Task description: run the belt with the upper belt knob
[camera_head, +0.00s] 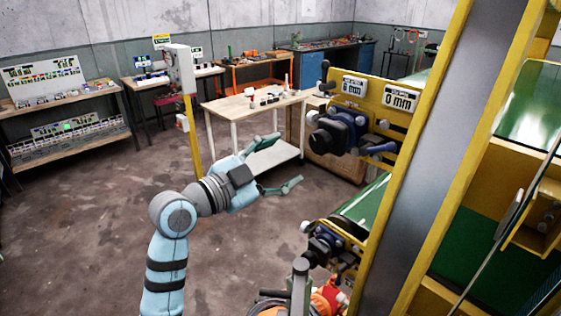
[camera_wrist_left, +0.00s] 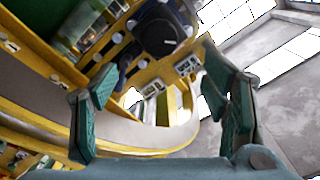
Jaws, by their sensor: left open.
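My left gripper (camera_head: 289,160) is open and empty, its two green fingers spread and pointing right, left of the yellow machine frame (camera_head: 432,150). The upper dark blue drive unit (camera_head: 338,130) sits on the machine, with a black knob-like part (camera_head: 325,72) above it and a blue handle (camera_head: 380,148) at its right. I cannot tell which part is the upper belt knob. In the left wrist view, the open fingers (camera_wrist_left: 150,78) frame the yellow machine and a dark unit (camera_wrist_left: 163,32) beyond them, with a visible gap.
Two "0 mm" signs (camera_head: 401,98) are on the upper frame. A lower drive unit (camera_head: 325,245) and green belt (camera_head: 362,205) lie below. A white-legged table (camera_head: 225,108) stands behind my left arm. The floor at the left is clear.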

